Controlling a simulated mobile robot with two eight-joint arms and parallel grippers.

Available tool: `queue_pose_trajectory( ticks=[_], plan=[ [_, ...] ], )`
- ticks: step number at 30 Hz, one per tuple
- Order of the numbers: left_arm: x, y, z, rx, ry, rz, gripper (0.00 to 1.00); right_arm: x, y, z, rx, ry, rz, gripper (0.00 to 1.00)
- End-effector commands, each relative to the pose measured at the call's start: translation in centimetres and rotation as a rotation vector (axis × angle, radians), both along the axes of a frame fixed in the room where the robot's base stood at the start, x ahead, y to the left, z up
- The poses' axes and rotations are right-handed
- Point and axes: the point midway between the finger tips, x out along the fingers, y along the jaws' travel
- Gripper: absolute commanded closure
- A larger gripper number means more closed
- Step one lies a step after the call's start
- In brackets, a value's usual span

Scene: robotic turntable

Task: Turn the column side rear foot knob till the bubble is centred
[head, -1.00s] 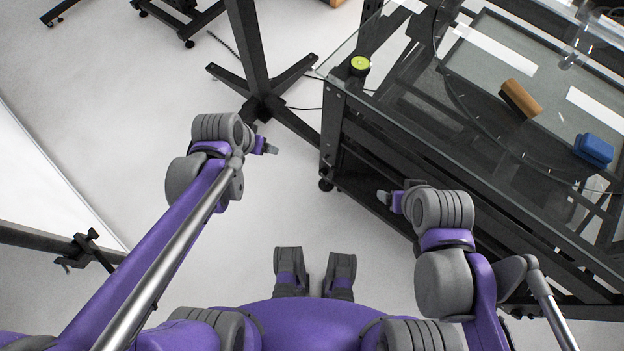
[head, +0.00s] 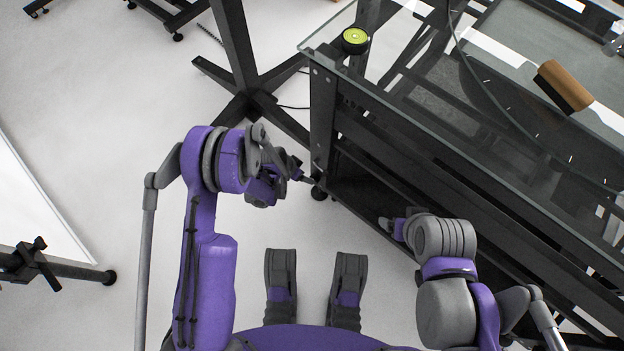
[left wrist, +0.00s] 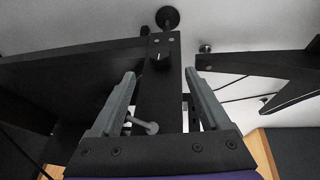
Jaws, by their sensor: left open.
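A round green bubble level (head: 355,40) sits on the glass top at the table corner; its bubble is too small to read. Below that corner, the table's foot (head: 318,193) stands on the floor. My left gripper (head: 306,179) is low beside this corner leg. In the left wrist view my left gripper (left wrist: 162,74) is open and empty, fingers spread. A dark knob (left wrist: 160,60) with a pale mark shows on the leg between and beyond the fingertips, with the round foot (left wrist: 167,18) past it. My right gripper (head: 386,223) is near the table's long side; its jaw opening is unclear.
A black column (head: 238,50) with a cross-shaped base stands left of the table, close to my left arm. A brown block (head: 563,86) lies on the glass top (head: 430,120). Open floor (head: 90,150) lies to the left.

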Motion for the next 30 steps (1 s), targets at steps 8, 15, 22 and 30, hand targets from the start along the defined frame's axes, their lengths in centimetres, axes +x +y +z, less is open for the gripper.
queue_pose_trajectory(
  ticks=[8,15,22,30],
  plan=[
    [1.1,-1.6,-4.6,0.000,0.000,0.000,0.20,0.2,0.0,-1.2,0.000,0.001,0.000,0.19],
    [2.0,-2.8,-8.0,0.001,-0.001,0.002,0.20,0.3,0.0,-1.8,0.000,0.000,0.000,0.19],
    [2.3,-3.3,-9.2,0.001,0.000,0.001,0.20,0.4,0.0,-2.0,0.000,0.000,0.000,0.19],
    [2.3,-3.3,-9.2,0.000,0.000,0.002,0.26,0.4,0.0,-2.0,0.000,0.000,0.000,0.19]
  ],
)
